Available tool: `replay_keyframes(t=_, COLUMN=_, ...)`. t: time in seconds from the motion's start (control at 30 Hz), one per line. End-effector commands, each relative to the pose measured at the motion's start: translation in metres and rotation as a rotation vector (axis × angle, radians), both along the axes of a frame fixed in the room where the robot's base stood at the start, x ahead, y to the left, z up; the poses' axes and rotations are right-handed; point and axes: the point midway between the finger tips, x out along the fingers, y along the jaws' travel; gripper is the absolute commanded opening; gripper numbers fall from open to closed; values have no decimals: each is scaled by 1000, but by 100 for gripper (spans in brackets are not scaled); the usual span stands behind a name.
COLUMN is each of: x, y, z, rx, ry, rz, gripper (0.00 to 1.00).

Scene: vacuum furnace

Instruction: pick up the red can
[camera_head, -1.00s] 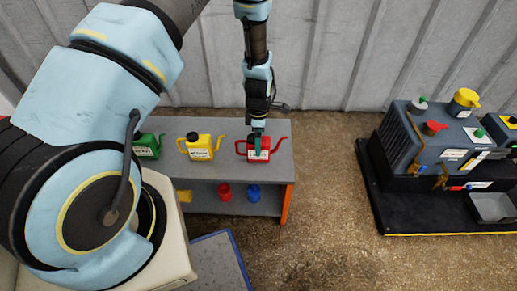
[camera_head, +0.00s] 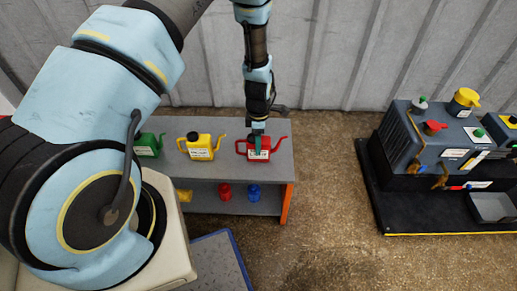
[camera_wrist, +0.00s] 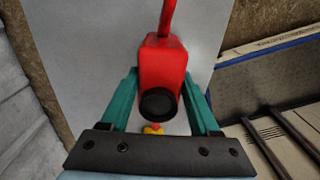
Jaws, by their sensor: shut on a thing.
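The red can (camera_head: 268,150) stands upright on the right part of the grey shelf's top, with a white label on its front and a spout pointing right. In the wrist view the red can (camera_wrist: 162,65) sits between the two green fingers, its dark round cap toward the camera and its spout pointing up the picture. My gripper (camera_head: 257,148) reaches down onto the can from above. In the wrist view my gripper (camera_wrist: 162,85) is shut on the can's sides. The can's underside is hidden, so I cannot tell whether it touches the top.
A yellow can (camera_head: 200,149) and a green can (camera_head: 148,146) stand left of the red can on the grey shelf (camera_head: 240,173). Small red (camera_head: 225,191) and blue (camera_head: 254,193) items sit on the lower level. A dark machine (camera_head: 425,150) stands at right; open floor lies between.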

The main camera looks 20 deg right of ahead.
Motion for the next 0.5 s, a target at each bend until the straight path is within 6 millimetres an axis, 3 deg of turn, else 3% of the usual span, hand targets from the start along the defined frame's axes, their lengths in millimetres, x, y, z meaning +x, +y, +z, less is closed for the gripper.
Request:
replay_keyframes(t=0.03, x=0, y=0, z=0, rx=0, ry=0, rz=0, gripper=19)
replay_keyframes(t=0.2, x=0, y=0, z=0, rx=0, ry=0, rz=0, gripper=0)
replay_keyframes(t=0.5, x=0, y=0, z=2, rx=0, ry=-1, rz=0, gripper=0)
